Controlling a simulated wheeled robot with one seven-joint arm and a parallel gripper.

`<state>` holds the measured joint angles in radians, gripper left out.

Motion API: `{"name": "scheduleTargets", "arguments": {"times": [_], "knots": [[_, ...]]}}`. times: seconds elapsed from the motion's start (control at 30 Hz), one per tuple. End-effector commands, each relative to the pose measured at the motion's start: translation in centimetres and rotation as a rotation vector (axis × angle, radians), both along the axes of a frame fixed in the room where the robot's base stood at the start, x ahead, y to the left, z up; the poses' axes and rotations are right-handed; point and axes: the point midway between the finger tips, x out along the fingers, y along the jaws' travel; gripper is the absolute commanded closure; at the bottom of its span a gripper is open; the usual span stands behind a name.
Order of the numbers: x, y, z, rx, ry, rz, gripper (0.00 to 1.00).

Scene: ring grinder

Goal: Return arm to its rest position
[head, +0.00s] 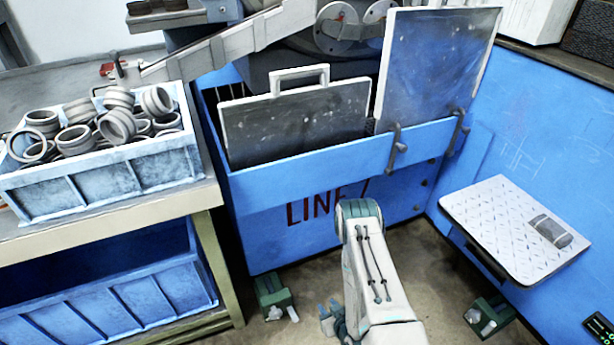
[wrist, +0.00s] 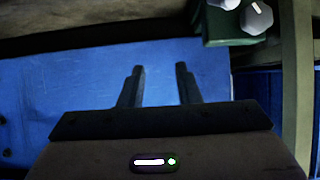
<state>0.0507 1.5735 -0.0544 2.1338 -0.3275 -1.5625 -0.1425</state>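My arm (head: 375,265) reaches up from the bottom of the head view, in front of the blue machine marked LINE (head: 280,185). Its upper joint is bent and stands over the floor. My gripper (wrist: 159,75) shows in the wrist view with its two dark fingers apart. Nothing is between them, and a blue panel (wrist: 80,75) lies beyond.
A blue crate of grey rings (head: 95,185) stands on the bench (head: 120,215) at left, above another blue crate (head: 110,300). A side shelf (head: 500,220) with a dark object (head: 550,230) juts out at right. Green machine feet (head: 272,292) stand low, and one shows in the wrist view (wrist: 225,28).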

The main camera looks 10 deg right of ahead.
Motion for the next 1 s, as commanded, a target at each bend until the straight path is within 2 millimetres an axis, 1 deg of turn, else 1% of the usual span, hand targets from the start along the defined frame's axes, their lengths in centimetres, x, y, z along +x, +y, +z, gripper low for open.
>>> {"name": "scheduleTargets", "arguments": {"times": [0.07,0.13,0.17,0.27,0.37,0.4,0.47,0.5,0.57,0.6,0.67,0.7,0.77,0.8,0.87,0.9,0.97,1.0], "knots": [[0.1,-0.1,0.1,-0.001,0.0,-0.001,0.7],[0.4,-0.1,0.7,-0.004,0.001,-0.001,0.7],[0.8,-0.1,1.2,-0.007,0.002,-0.002,0.7],[2.4,-0.3,3.8,-0.023,0.018,-0.004,0.7],[4.5,-0.7,7.7,-0.048,0.047,-0.009,0.7],[5.4,-0.9,9.3,-0.059,0.061,-0.014,0.7],[6.5,-1.1,11.9,-0.075,0.084,-0.019,0.7],[7.2,-1.3,13.6,-0.085,0.098,-0.024,0.7],[8.2,-1.5,16.2,-0.098,0.119,-0.033,0.7],[8.7,-1.7,18.0,-0.109,0.135,-0.039,0.7],[9.4,-1.9,20.7,-0.12,0.156,-0.048,0.7],[9.7,-2.1,22.5,-0.128,0.172,-0.055,0.7],[10.2,-2.3,25.2,-0.138,0.193,-0.068,0.7],[10.4,-2.5,27.1,-0.144,0.209,-0.075,0.7],[10.7,-2.7,30.0,-0.153,0.23,-0.087,0.7],[10.7,-2.8,31.8,-0.159,0.245,-0.095,0.7],[10.7,-3.0,34.7,-0.166,0.268,-0.108,0.7],[10.6,-3.1,36.6,-0.169,0.284,-0.117,0.7]]}}
